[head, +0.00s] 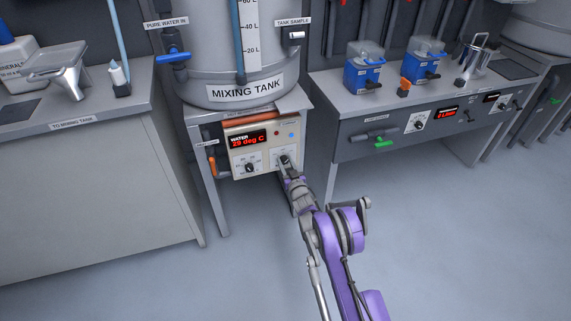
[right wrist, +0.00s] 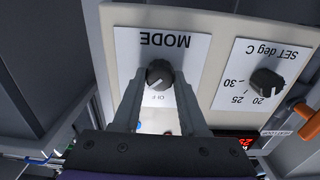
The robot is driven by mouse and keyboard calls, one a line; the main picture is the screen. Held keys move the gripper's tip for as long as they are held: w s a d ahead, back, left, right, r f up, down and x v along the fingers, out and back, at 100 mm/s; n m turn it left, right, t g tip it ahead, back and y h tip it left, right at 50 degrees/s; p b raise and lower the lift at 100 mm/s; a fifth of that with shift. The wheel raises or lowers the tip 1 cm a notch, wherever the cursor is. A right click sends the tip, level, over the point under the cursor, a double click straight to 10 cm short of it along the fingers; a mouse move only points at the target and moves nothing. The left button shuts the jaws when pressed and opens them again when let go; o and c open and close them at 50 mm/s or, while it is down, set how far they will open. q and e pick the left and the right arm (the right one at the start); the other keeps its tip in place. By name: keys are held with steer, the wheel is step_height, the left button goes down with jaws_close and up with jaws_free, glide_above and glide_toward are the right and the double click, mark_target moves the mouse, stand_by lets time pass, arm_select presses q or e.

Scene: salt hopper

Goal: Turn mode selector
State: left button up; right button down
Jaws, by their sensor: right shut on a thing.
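The mode selector is a dark round knob (right wrist: 159,73) on a white plate marked MODE (right wrist: 190,50), upside down in the right wrist view. In the head view the plate sits at the lower right of the cream control panel (head: 262,130) under the mixing tank. My right gripper (head: 286,168) is at this knob, and in the right wrist view its two fingers (right wrist: 159,80) are closed on the knob's sides. An OFF mark shows between the fingers; the other mode labels are hidden. The knob's pointer is hard to read. My left gripper is not in view.
The SET deg C knob (right wrist: 266,83) is beside the mode plate. The panel's red display (head: 248,139) reads WATER 29 deg C. An orange-handled valve (head: 212,165) is left of the panel. Benches stand on both sides; the floor (head: 400,240) in front is clear.

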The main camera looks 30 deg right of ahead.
steer(key=shift+m, duration=0.6)
steer(key=shift+c, duration=2.2)
jaws_free()
steer(key=p+v, duration=0.1)
steer(key=v, duration=0.9)
steer(key=shift+s+p, duration=0.35)
steer(key=shift+s, duration=0.05)
